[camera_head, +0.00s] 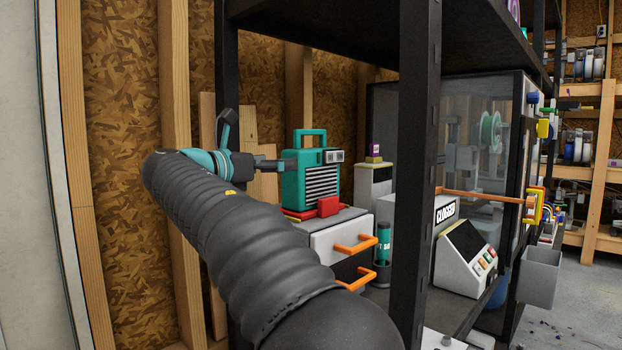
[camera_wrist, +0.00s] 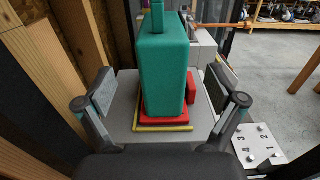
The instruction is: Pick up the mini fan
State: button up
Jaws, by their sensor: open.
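The mini fan appears to be the teal boxy device (camera_head: 310,178) with a top handle, a slatted grille and a red base. It stands upright on a grey-topped drawer unit (camera_head: 341,217). In the wrist view the teal body (camera_wrist: 165,75) rises between the two fingers. My gripper (camera_head: 273,164) reaches in from the left side of it at about mid height. In the wrist view my gripper (camera_wrist: 160,100) is open, with a finger on each side of the body and a visible gap to both. Nothing is held.
A black rack post (camera_head: 415,170) stands right of the drawer unit, with a shelf (camera_head: 370,30) overhead. Orange handles (camera_head: 355,246) stick out from the drawers. A teal cylinder (camera_head: 383,242) stands to the right. A wooden stud wall (camera_head: 118,150) is close at left.

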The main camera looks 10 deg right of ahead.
aim_at(306, 161)
jog(key=shift+f+x, duration=0.2)
jog(key=shift+x, duration=4.2)
jog(key=shift+s, duration=0.2)
jog(key=c, duration=1.6)
